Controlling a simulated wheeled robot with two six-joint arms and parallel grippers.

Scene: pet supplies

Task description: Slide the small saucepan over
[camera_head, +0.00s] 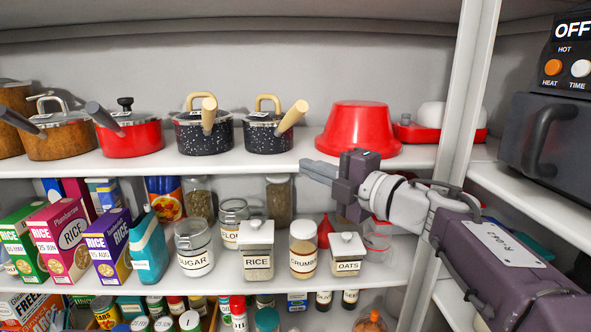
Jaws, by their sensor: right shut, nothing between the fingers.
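Several lidded saucepans stand in a row on the top shelf (230,162). Two are black speckled pans with wooden handles: one on the left (190,140) and a slightly smaller-looking one on the right (262,140). To their left is a red pan with a grey handle (135,140). I cannot tell for certain which one is the small saucepan. My right gripper (308,168) is shut and empty, just in front of the shelf edge, below and right of the right speckled pan and apart from it. My left gripper is not in view.
An upturned red bowl (358,128) and a red dish with a white lid (420,133) stand right of the pans. The white post (466,80) bounds the shelf. Jars, such as the rice jar (257,248), and boxes (62,240) fill the shelf below.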

